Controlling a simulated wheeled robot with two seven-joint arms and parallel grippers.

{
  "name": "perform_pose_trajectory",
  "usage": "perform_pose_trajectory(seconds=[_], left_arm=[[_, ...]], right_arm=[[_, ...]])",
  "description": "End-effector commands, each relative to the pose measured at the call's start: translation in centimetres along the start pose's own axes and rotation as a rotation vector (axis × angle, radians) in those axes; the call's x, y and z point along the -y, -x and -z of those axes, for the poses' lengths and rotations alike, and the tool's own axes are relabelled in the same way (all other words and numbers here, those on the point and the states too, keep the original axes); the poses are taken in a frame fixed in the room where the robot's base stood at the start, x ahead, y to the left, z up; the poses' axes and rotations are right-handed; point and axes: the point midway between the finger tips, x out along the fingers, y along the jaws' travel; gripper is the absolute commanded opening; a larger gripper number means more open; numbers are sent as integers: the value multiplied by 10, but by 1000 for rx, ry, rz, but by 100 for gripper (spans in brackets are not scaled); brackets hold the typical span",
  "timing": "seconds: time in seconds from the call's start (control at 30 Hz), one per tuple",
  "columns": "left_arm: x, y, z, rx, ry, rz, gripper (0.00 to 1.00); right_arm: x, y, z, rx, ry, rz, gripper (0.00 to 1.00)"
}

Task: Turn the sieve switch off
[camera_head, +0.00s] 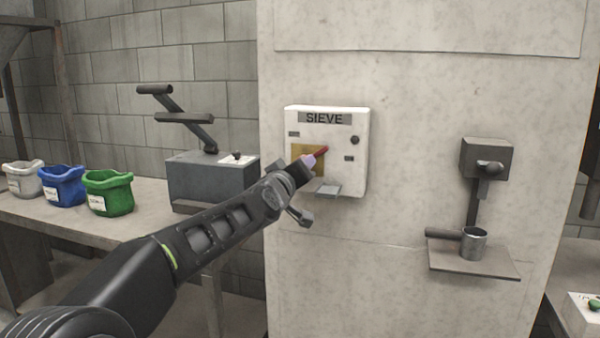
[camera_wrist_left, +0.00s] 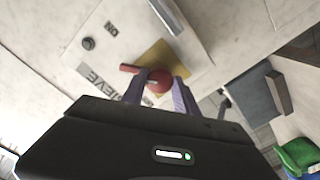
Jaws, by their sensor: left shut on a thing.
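The white sieve switch box (camera_head: 347,175) hangs on the pale wall, with "SIEVE" on a grey label at its top. A red switch handle (camera_head: 321,151) stands out from a brass plate (camera_head: 299,150) on its front. My left gripper (camera_head: 308,161) reaches the handle from the lower left and hides part of it. In the left wrist view, the fingers (camera_wrist_left: 159,92) close on both sides of the handle's round red end (camera_wrist_left: 158,80). An "ON" mark (camera_wrist_left: 111,27) shows on the box face there. My right gripper is out of view.
A dark knob (camera_head: 355,139) sits on the box. A metal shelf (camera_head: 480,262) with a cup (camera_head: 474,244) is to the right. A grey machine (camera_head: 212,180) and white, blue and green bags (camera_head: 108,192) stand on the left table (camera_head: 150,222).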

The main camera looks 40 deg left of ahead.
Motion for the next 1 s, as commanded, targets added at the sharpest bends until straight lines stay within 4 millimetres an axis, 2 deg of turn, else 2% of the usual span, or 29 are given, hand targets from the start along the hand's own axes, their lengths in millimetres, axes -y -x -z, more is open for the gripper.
perform_pose_trajectory(seconds=[0.7, 1.0], left_arm=[[0, 0, 0, 0, 673, 0, 0], [0, 0, 0, 0, 873, 1, 0]], right_arm=[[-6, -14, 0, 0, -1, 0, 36], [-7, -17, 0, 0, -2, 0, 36]])
